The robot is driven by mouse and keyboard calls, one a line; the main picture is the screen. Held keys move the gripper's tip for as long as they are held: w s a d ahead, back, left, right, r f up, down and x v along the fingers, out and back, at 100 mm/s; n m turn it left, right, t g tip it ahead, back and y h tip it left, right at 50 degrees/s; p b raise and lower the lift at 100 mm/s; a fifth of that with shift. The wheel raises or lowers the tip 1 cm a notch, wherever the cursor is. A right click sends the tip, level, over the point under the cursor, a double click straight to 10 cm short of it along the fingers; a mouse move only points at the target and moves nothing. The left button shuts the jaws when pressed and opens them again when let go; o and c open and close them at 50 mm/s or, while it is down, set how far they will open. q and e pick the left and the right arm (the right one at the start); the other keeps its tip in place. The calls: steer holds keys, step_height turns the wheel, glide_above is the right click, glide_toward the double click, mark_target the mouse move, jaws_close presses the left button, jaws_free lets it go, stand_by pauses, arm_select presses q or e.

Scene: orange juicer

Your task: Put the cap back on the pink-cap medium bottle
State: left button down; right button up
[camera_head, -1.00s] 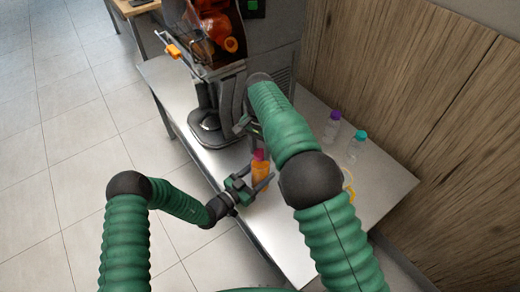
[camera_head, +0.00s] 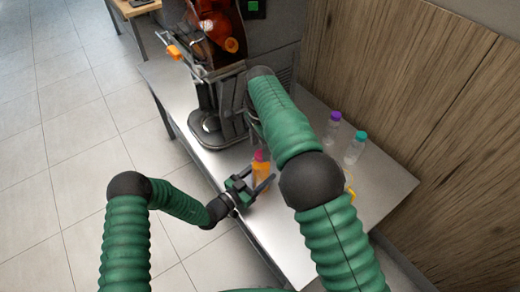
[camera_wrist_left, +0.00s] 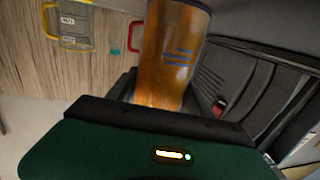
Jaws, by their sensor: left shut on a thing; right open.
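The pink-cap bottle (camera_head: 261,174), full of orange liquid, stands at the table's front edge. My left gripper (camera_head: 262,180) is shut around its body. The same orange bottle fills the middle of the left wrist view (camera_wrist_left: 176,55). The pink cap (camera_head: 259,155) shows at the bottle's top; I cannot tell whether it is seated or tight. My right gripper (camera_head: 257,124) is open, up and behind the bottle in the head view, mostly hidden by my right forearm.
The juicer (camera_head: 215,100) stands at the back left of the metal table (camera_head: 385,185). A purple-capped bottle (camera_head: 332,128) and a teal-capped bottle (camera_head: 355,148) stand at the right by the wooden wall (camera_head: 410,80). A yellow-handled item (camera_head: 349,184) is partly hidden by my right arm.

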step_height(320, 180, up, 2)
steer(key=shift+r, duration=0.2)
steer(key=shift+c, duration=0.5)
steer(key=n, duration=0.2)
steer(key=r+n, duration=0.1)
steer(key=n, duration=0.5)
steer(key=shift+r, duration=0.25)
steer(key=n, duration=0.3)
steer(key=r+n, duration=0.1)
steer(key=n, duration=0.4)
steer(key=r+n, duration=0.1)
steer(key=n, duration=0.2)
